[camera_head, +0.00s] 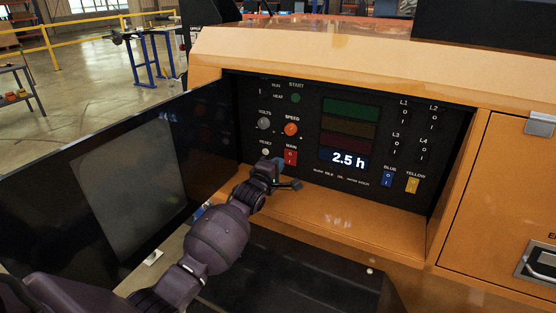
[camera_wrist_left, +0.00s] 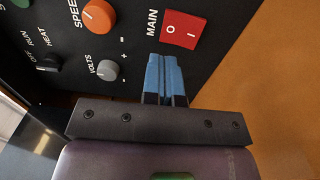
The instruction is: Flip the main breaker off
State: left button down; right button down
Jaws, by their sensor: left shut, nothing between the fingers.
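The main breaker is a red rocker switch (camera_head: 291,157) marked O and I, under the label MAIN on the black control panel (camera_head: 310,120). It also shows in the left wrist view as a red rocker (camera_wrist_left: 186,29). My left gripper (camera_head: 277,166) is just in front of the panel, slightly below and left of the rocker. In the left wrist view its blue fingers (camera_wrist_left: 165,67) are shut together and empty, with their tips close to the rocker's edge. I cannot tell whether they touch it, nor which way the rocker is tilted. My right gripper is out of view.
An orange speed knob (camera_head: 291,129) and a grey volts knob (camera_head: 264,123) sit above. A blue switch (camera_head: 387,179) and a yellow switch (camera_head: 412,185) are to the right. An open dark door (camera_head: 130,185) stands left of my arm. An orange ledge (camera_head: 350,225) runs below the panel.

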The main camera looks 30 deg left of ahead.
pick_arm(q)
jog(key=s+p, duration=0.1)
jog(key=s, duration=0.6)
jog(key=shift+s+d+r, duration=0.15)
jog(key=shift+s+d, duration=0.1)
jog(key=shift+s, duration=0.05)
jog(key=s+d+f+m+g, duration=0.1)
jog(key=s+d+f+m, duration=0.2)
jog(key=s+m, duration=0.4)
jog(key=s+d+f+m+g+h, duration=0.1)
jog(key=s+d+f+m+g, duration=0.1)
jog(key=s+f+m, duration=0.3)
jog(key=s+d+f+m+g, duration=0.1)
jog(key=s+d+f+m, duration=0.3)
jog(key=s+m, duration=0.4)
jog(key=shift+s+m+g+p, duration=0.3)
jog(key=shift+s+p, duration=0.1)
jog(key=shift+s, duration=1.05)
jog(key=s+f+g, duration=0.1)
jog(key=s+f, duration=0.2)
jog(key=s, duration=0.3)
jog(key=s+f+g, duration=0.1)
jog(key=s+f, duration=0.2)
jog(key=s, duration=0.4)
jog(key=shift+s+d+f+n+g, duration=0.15)
jog(key=shift+f+n+g, duration=0.1)
jog(key=shift+n+g, duration=0.15)
